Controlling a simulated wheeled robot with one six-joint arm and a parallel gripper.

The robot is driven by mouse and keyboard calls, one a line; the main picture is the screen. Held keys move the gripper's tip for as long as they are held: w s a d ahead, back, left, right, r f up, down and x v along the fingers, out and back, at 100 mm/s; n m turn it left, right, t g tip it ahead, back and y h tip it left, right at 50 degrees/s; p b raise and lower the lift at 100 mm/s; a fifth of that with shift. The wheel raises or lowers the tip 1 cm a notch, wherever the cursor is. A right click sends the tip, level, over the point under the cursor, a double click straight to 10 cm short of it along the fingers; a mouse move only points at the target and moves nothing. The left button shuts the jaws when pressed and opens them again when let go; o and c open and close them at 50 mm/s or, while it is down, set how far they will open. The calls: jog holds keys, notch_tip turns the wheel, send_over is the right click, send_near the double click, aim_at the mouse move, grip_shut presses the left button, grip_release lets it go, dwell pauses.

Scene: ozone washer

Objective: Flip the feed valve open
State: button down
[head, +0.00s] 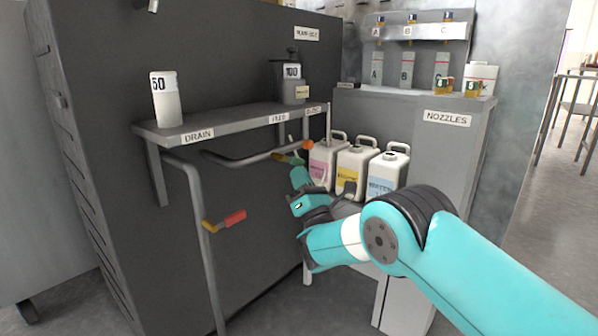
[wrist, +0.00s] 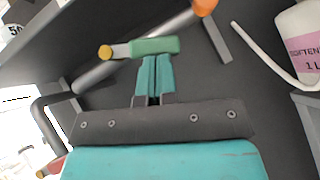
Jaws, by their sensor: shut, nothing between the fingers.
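The feed valve's green handle (head: 291,159) sits on the grey pipe under the shelf's FEED label (head: 279,118). In the wrist view the green handle (wrist: 155,46) lies nearly level, at a slant to the pipe (wrist: 98,75), with a yellow knob (wrist: 105,52) at its left end. My gripper (head: 299,178) is just below the handle in the head view. In the wrist view its teal fingers (wrist: 154,62) are together and empty, tips at the handle's lower edge. I cannot tell whether they touch it.
An orange knob (head: 308,145) sits at the pipe's right. The drain valve's red handle (head: 235,217) is on the left pipe. Several jugs (head: 353,167) stand close to the right of my gripper. The shelf (head: 215,131) overhangs the pipes; the NOZZLES cabinet (head: 447,140) stands right.

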jog(key=shift+r+y+p, duration=0.2)
jog(key=shift+y+p, duration=0.1)
jog(key=shift+p, duration=0.2)
jog(key=shift+w+d+r+p, duration=0.25)
jog(key=shift+w+r+p, duration=0.1)
jog(key=shift+p, duration=0.8)
jog(key=p, duration=0.1)
jog(key=r+p, duration=0.1)
jog(key=shift+w+d+p, duration=0.25)
jog(key=shift+w+p, duration=0.05)
jog(key=shift+p, duration=0.05)
jog(key=shift+f, duration=0.15)
